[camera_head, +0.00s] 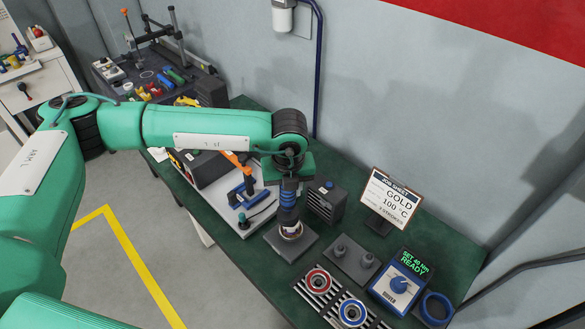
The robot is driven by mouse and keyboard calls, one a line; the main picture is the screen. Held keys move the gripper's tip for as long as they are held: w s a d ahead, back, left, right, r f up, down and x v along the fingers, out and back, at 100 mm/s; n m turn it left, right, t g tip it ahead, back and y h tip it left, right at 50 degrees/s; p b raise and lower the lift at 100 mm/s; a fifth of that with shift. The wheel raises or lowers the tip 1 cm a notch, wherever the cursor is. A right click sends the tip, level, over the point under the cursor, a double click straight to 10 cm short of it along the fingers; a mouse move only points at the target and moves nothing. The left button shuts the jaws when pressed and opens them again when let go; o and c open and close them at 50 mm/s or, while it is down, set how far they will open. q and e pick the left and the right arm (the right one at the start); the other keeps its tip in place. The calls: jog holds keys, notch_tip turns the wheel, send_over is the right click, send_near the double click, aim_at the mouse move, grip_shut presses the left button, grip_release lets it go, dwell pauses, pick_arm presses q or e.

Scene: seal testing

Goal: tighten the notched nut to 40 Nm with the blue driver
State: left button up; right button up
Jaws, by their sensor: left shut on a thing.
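My left gripper (288,176) is shut on the blue driver (289,192), which it holds upright, pointing down. The driver's lower end is at a pale, ringed fitting (291,230) on a dark square plate (281,243). The notched nut itself is too small and too covered by the driver to make out, and I cannot tell whether the driver is seated on it. A blue controller (384,297) with a knob stands at the right; its screen (415,263) reads "SET 40 Nm READY". My right gripper is not in view.
A job sheet stand (390,198) reads "GOLD 100 °C". The green bench (455,260) is bare at right.

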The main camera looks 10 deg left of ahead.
aim_at(291, 198)
pick_arm(q)
jog(key=w+n, duration=0.1)
jog(key=r+n, duration=0.1)
jog(key=n, duration=0.1)
jog(key=shift+w+d, duration=0.2)
jog(key=shift+w, duration=0.2)
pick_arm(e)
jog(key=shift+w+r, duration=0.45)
pick_arm(q)
jog(key=shift+f+b, duration=0.3)
jog(key=shift+f, duration=2.15)
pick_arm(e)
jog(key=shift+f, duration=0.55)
pick_arm(q)
jog(key=shift+f+b, duration=1.1)
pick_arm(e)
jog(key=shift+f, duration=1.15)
pick_arm(q)
jog(key=shift+b, duration=0.5)
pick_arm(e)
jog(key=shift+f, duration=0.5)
pick_arm(q)
jog(key=shift+r+p, duration=0.6)
jog(key=shift+r, duration=1.85)
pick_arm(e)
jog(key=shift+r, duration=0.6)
pick_arm(q)
jog(key=shift+a, duration=0.1)
